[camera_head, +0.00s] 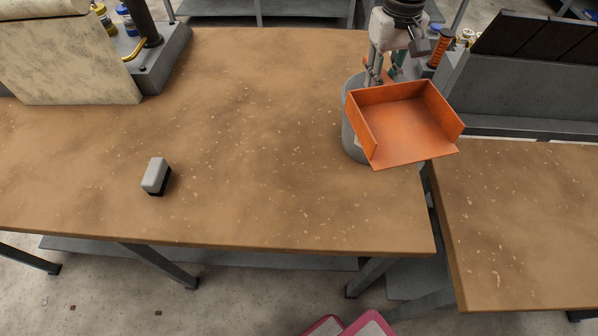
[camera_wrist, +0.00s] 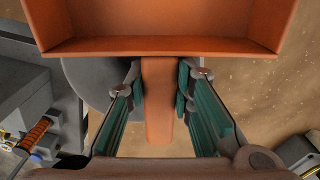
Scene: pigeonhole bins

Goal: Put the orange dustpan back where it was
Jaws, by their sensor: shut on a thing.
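The orange dustpan (camera_head: 405,125) is at the right end of the brown table in the head view, its open side toward the front. My gripper (camera_head: 378,75) is behind it. In the wrist view my gripper (camera_wrist: 162,88) has its teal-padded fingers on either side of the dustpan's handle (camera_wrist: 158,105), and the dustpan's pan (camera_wrist: 160,45) fills the top. A grey round container (camera_head: 352,138) stands behind and below the dustpan and is partly hidden by it. I cannot tell whether the dustpan touches it.
The brown table (camera_head: 250,130) is mostly clear. A small grey block with a dark underside (camera_head: 156,175) lies at its left. A second brown table (camera_head: 525,220) stands at the right across a gap. A grey bench with a dark slatted panel (camera_head: 540,40) is behind.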

